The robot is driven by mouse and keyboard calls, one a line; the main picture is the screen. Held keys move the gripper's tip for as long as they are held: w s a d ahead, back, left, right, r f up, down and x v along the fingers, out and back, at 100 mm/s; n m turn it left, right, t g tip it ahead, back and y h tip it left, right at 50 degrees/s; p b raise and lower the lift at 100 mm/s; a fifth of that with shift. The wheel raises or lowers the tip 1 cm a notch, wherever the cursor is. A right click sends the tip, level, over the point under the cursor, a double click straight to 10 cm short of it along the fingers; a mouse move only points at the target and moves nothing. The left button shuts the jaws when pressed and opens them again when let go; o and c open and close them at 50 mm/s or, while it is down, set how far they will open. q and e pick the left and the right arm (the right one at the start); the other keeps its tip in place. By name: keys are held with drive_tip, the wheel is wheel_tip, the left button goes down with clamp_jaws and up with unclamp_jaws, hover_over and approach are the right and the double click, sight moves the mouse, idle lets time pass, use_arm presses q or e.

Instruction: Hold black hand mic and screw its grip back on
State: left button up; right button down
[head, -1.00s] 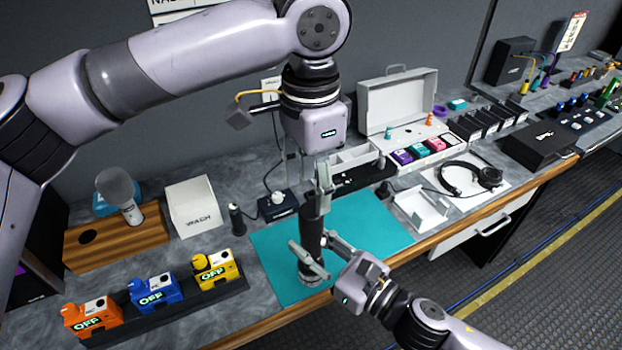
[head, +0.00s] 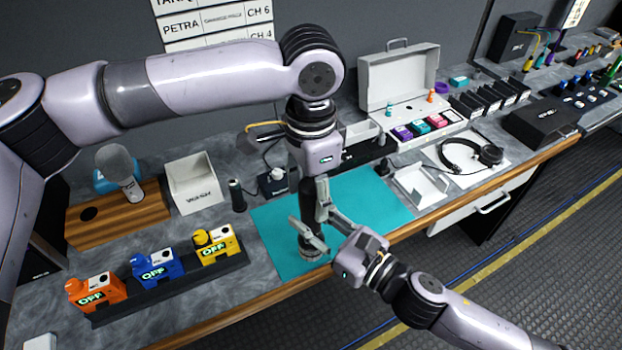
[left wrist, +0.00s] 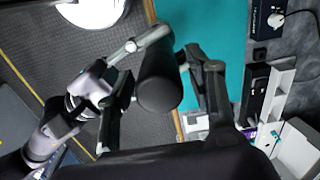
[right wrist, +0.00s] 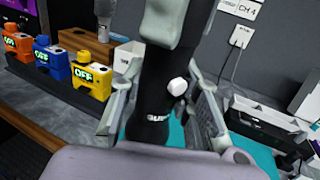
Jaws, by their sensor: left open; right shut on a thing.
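The black hand mic (head: 308,222) stands upright over the teal mat (head: 372,200), with its wider ringed end down. My right gripper (head: 318,238) is shut on its body. The right wrist view shows the dark body (right wrist: 152,95) between the fingers, with a white button and partly hidden white lettering. My left gripper (head: 310,192) points straight down over the mic's top end, open. In the left wrist view, the round black upper end (left wrist: 160,90) lies between its spread fingers. Whether either finger touches it, and any seam between grip and body, I cannot tell.
A dark upright cylinder (head: 237,196) stands left of the mat. A wooden stand (head: 90,228) holds a grey-headed mic. Orange, blue and yellow packs (head: 214,245) line the front left. A white case (head: 400,85), headphones (head: 470,155) and a white tray (head: 421,185) are at right.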

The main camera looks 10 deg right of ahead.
use_arm(q)
clamp_jaws()
idle(0.7)
drive_tip(key=shift+o, duration=0.6)
unclamp_jaws()
drive_tip(key=shift+r, duration=0.1)
wheel_tip(320, 180, up, 12)
drive_tip(key=shift+f, duration=0.1)
idle(0.5)
